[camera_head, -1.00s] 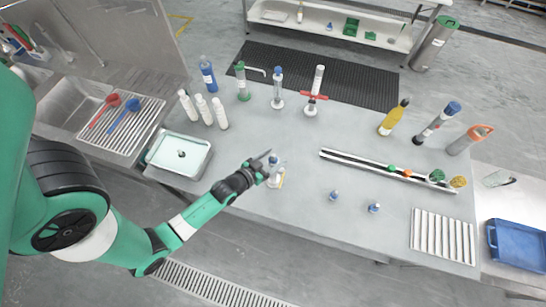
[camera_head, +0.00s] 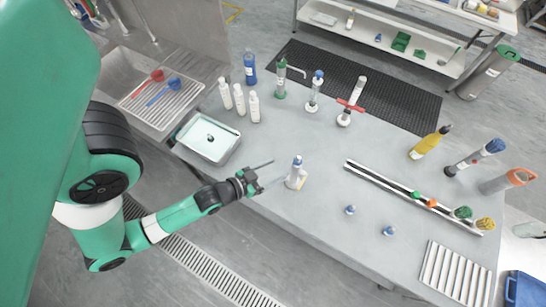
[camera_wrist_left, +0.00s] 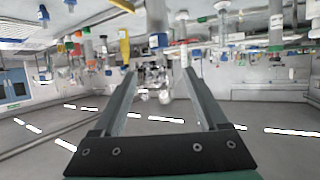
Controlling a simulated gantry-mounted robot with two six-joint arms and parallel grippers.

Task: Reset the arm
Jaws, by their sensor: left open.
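My left gripper (camera_head: 267,175) is open and empty at the front edge of the grey table. Its two fingers point right, toward a small white bottle with a blue top (camera_head: 296,174) that stands on the table. The fingertips are apart from that bottle. In the left wrist view the two long fingers (camera_wrist_left: 158,82) are spread with nothing between them. My right gripper does not show in these views.
Several white bottles (camera_head: 239,100), a blue bottle (camera_head: 250,68) and a tray of liquid (camera_head: 232,148) stand at the left of the table. A black-and-white rail (camera_head: 385,184) lies at the right. Two small blue-topped items (camera_head: 388,231) stand near the front edge.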

